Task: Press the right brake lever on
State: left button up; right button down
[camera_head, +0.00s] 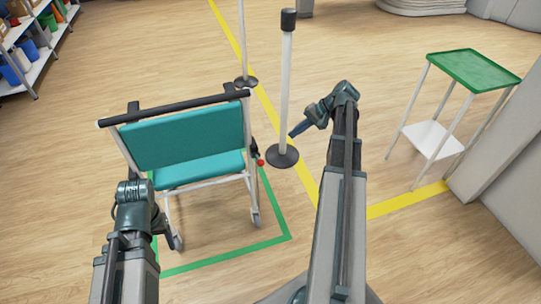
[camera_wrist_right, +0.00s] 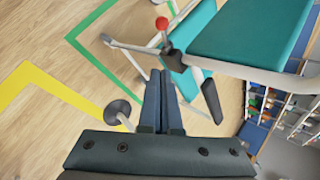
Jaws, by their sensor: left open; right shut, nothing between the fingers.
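The wheeled chair (camera_head: 190,140) has a teal seat and backrest on a white frame, its back towards me. The right brake lever (camera_head: 260,163), with a red ball knob, is on the chair's right side. In the right wrist view the red knob (camera_wrist_right: 162,23) is at the top, above a black bracket, beyond the fingertips. My right gripper (camera_head: 294,133) is shut and empty, to the right of the lever and apart from it. Its fingers also show in the right wrist view (camera_wrist_right: 161,74). My left gripper (camera_head: 160,222) is open beside the chair's left rear, mostly hidden by its wrist.
A white post with a black base (camera_head: 283,156) stands just right of the lever, close to my right gripper. A second post (camera_head: 244,80) is behind. A green-topped side table (camera_head: 472,69) stands at right. Green and yellow floor lines mark the wood floor. Shelves (camera_head: 35,60) are far left.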

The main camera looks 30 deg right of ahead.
jog(key=shift+a+f, duration=0.1)
jog(key=b, duration=0.9)
send_near(259, 160)
jog(key=w+d+f, duration=0.2)
jog(key=w+f, duration=0.2)
jog(key=f, duration=0.1)
jog(key=shift+s+a+f, duration=0.15)
jog(key=shift+s+a, duration=0.05)
jog(key=shift+a, duration=0.35)
jog(key=shift+s+a+f, duration=0.15)
jog(key=shift+s+a, duration=0.05)
jog(key=shift+a, duration=0.3)
jog(key=shift+s+a+f, duration=0.15)
jog(key=shift+s+a, duration=0.05)
jog(key=shift+a, duration=0.35)
jog(key=shift+b, duration=0.3)
